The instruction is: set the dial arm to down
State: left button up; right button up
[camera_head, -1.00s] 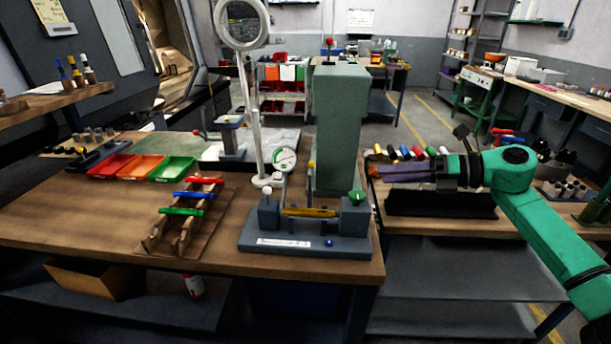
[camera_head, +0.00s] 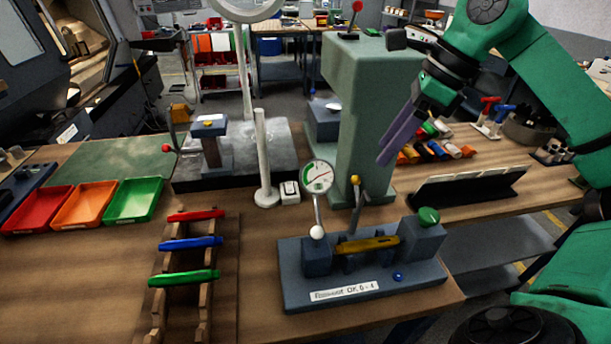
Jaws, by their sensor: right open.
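A bench gauge with a blue-grey base (camera_head: 365,285) stands at the table's front right edge. Its round dial (camera_head: 317,176) with a green and red face sits on an upright thin arm (camera_head: 318,212), with a white ball (camera_head: 316,232) near its foot. A yellow-knobbed lever (camera_head: 357,196) stands to the right of the dial. A brass-coloured shaft (camera_head: 367,245) lies across the fixture. My right gripper (camera_head: 387,155) is open and empty, its purple fingers pointing down-left, above and right of the dial, touching nothing. My left gripper is out of view.
A green column (camera_head: 360,110) with a red-knobbed top stands close behind the gauge, beside my right gripper. A white post (camera_head: 263,160) rises left of it. A rack (camera_head: 205,290) with coloured handles and several trays (camera_head: 133,200) are on the left.

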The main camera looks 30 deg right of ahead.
jog(key=s+b+x, duration=0.1)
jog(key=b+x, duration=0.2)
jog(key=x, duration=1.1)
jog(key=shift+d+f+b, duration=0.2)
jog(key=shift+f+b, duration=0.05)
jog(key=shift+b, duration=0.15)
jog(key=shift+o, duration=0.7)
jog(key=shift+r, duration=0.1)
jog(key=shift+s+r, duration=0.1)
jog(key=shift+s, duration=0.15)
grip_shut()
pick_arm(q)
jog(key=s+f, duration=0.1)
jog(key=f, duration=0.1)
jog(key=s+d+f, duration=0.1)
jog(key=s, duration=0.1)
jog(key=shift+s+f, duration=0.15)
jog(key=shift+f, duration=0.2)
pick_arm(e)
jog(key=shift+w+r, duration=0.1)
jog(key=shift+r, duration=0.05)
